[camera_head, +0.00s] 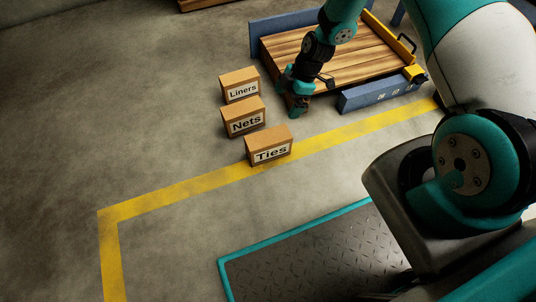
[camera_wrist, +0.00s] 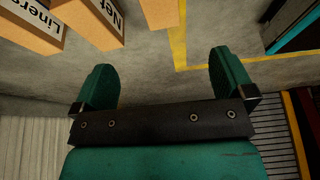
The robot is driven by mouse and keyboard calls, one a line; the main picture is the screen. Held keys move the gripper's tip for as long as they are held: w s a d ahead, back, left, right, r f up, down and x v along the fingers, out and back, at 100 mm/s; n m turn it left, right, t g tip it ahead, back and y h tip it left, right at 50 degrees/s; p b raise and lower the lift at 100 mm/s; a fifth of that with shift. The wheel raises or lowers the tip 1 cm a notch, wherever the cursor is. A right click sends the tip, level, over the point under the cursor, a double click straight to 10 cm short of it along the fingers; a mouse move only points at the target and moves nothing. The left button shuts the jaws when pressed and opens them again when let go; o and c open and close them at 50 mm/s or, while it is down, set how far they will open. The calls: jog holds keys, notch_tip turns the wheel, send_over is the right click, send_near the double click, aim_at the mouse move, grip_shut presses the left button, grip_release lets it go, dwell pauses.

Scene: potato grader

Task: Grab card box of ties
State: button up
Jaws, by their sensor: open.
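The card box of ties (camera_head: 280,138) is a brown carton with a white "Ties" label, standing on the concrete floor at the yellow line, nearest my body in a row of three. In the head view my gripper (camera_head: 298,103) is above and to the right of it, beyond the boxes. In the wrist view my gripper (camera_wrist: 163,80) has its two green fingers wide apart with nothing between them. A plain brown box end (camera_wrist: 160,12) at the top edge fits the ties box; its label is hidden there.
The nets box (camera_head: 243,116) and liners box (camera_head: 239,85) stand close behind the ties box. A low platform with wooden planks and blue edges (camera_head: 375,98) is right of my gripper. Open floor lies left of the boxes.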

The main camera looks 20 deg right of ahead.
jog(key=b, duration=0.7)
send_near(269, 136)
jog(key=x, duration=0.5)
jog(key=shift+s+a+f, duration=0.15)
jog(key=shift+s+a, duration=0.05)
jog(key=shift+a, duration=0.05)
jog(key=b+x, duration=0.4)
jog(key=x, duration=0.1)
jog(key=shift+w+d, duration=0.1)
jog(key=shift+f, duration=0.25)
jog(key=c, duration=1.3)
jog(key=shift+c, duration=0.5)
jog(key=shift+r, duration=0.15)
